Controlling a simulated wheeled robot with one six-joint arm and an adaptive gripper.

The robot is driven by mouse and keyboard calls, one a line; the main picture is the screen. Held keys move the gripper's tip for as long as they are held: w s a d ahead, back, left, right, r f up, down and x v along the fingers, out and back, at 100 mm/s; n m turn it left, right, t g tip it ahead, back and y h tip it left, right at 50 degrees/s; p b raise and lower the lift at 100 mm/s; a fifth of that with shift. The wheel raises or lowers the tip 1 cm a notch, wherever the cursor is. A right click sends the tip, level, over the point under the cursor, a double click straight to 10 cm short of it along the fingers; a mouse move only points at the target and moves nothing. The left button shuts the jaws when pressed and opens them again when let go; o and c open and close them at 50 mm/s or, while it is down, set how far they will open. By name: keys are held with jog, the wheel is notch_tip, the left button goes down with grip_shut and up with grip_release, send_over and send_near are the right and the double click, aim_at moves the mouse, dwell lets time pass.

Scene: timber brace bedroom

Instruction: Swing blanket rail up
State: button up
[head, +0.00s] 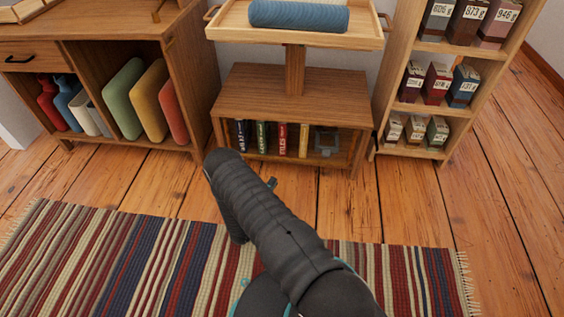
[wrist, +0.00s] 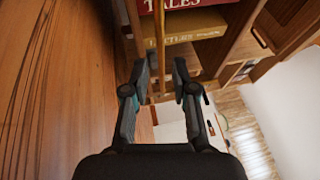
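My gripper (wrist: 161,75) is in the wrist view with its two fingers apart and nothing clamped between them. A thin yellowish bar (wrist: 161,45) runs up the picture in front of the books, and its near end lies between the fingertips. It looks like the blanket rail, but I cannot be sure. I cannot tell whether a finger touches it. In the head view my dark arm reaches toward the low wooden cabinet (head: 290,90), and the fingers are mostly hidden. A blue rolled blanket (head: 298,15) lies in the tray (head: 225,30) above this cabinet.
Books (head: 283,138) and a grey object (head: 326,140) stand in the low cabinet. A cabinet with cushions (head: 122,97) is at left, a shelf of labelled boxes (head: 437,82) at right. A striped rug (head: 140,262) covers the front floor. Bare planks (head: 500,180) lie clear at right.

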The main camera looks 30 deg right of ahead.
aim_at(289, 159)
jog(key=x, duration=1.3)
jog(key=shift+d, duration=0.3)
